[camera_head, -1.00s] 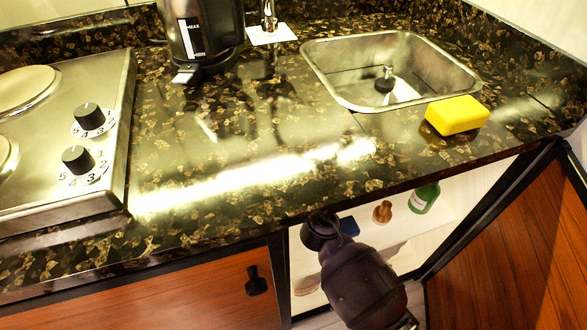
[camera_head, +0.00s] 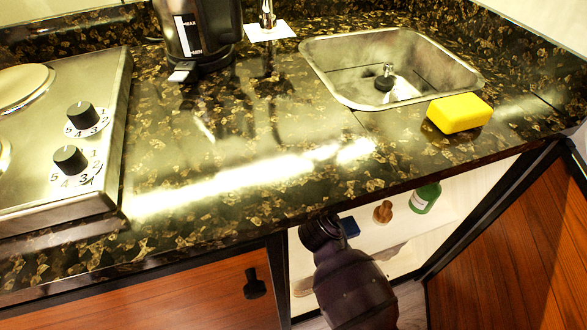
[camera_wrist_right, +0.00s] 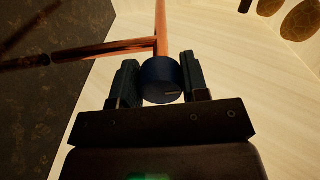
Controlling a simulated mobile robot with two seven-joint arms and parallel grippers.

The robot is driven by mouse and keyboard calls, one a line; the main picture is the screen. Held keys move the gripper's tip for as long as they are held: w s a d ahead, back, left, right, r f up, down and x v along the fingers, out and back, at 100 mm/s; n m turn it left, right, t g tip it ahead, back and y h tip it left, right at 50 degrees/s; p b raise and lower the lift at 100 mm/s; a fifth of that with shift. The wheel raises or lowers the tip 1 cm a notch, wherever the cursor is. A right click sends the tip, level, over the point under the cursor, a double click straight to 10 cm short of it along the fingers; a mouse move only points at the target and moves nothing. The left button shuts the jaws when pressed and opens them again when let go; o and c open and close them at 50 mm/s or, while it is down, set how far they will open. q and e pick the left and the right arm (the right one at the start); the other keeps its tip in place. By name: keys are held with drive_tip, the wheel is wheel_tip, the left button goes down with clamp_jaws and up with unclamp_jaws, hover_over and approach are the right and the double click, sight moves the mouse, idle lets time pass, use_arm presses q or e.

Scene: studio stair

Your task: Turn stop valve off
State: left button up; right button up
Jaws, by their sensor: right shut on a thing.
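The stop valve's dark blue round knob (camera_wrist_right: 162,81) sits on a copper pipe (camera_wrist_right: 160,28) in the right wrist view. My right gripper (camera_wrist_right: 161,82) has one finger on each side of the knob and is shut on it. In the head view my right arm reaches into the open cupboard under the counter. Its fingers and the valve are hidden there behind the counter edge and the arm. My left gripper is not in view.
The counter edge overhangs my right arm. A green bottle (camera_head: 425,198) and a brown wooden object (camera_head: 383,211) stand in the cupboard. The open cupboard door (camera_head: 510,245) is on the right. A yellow sponge (camera_head: 459,113) lies by the sink (camera_head: 325,75).

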drive_tip(key=shift+m, duration=0.4)
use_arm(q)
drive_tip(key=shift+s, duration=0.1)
use_arm(e)
drive_tip(key=o, duration=0.9)
use_arm(q)
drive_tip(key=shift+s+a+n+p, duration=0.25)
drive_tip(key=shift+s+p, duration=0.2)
drive_tip(key=shift+p, duration=0.45)
use_arm(e)
drive_tip(key=v, duration=1)
drive_tip(key=shift+s+d, duration=0.1)
drive_tip(key=shift+s, duration=0.3)
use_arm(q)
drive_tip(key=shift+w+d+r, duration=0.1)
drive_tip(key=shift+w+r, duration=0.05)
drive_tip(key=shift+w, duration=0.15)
